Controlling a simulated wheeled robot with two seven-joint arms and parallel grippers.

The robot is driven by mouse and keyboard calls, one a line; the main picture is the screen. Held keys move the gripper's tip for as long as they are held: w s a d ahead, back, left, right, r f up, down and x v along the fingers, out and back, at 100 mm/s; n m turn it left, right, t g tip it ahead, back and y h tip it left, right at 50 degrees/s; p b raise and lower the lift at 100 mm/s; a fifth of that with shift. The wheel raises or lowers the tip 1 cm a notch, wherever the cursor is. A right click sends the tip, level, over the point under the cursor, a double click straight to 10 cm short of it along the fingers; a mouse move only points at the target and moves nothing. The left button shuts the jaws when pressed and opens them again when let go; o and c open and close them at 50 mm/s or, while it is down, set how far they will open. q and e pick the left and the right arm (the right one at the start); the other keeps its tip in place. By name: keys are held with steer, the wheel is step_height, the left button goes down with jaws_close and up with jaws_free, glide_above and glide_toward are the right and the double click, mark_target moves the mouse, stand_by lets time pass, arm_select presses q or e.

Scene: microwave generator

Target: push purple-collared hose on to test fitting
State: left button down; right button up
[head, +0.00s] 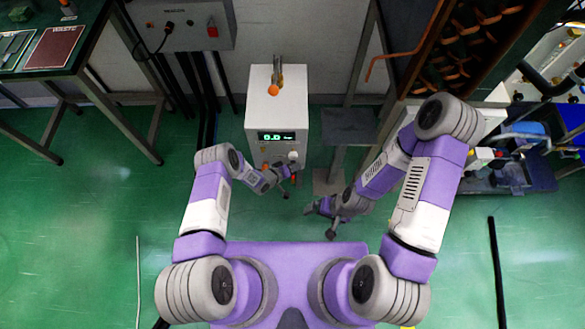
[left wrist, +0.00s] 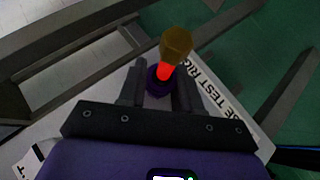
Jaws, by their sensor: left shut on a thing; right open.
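The white test cabinet (head: 277,95) stands ahead, with a lit green display (head: 277,136) reading 0.0 on its front. My left gripper (head: 286,181) is low at the front of the cabinet. In the left wrist view its fingers (left wrist: 160,95) are shut on the purple-collared hose; the purple collar (left wrist: 154,84) shows between them. A short red-orange section (left wrist: 165,71) runs from the collar to a brass cylinder (left wrist: 177,42). I cannot tell whether the brass piece is the test fitting. My right gripper (head: 325,220) is open and empty, right of the cabinet's front.
A brass part with an orange ball (head: 273,90) is on top of the cabinet. A dark table (head: 50,65) stands at the left, and a grey stand (head: 348,125) is right of the cabinet. A rack with orange hoses (head: 480,45) is at upper right. The green floor at left is clear.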

mark_target(293, 179)
arm_select(q)
steer(key=shift+s, duration=0.35)
stand_by(0.5)
steer(key=shift+s+p, duration=1.1)
steer(key=shift+s, duration=0.9)
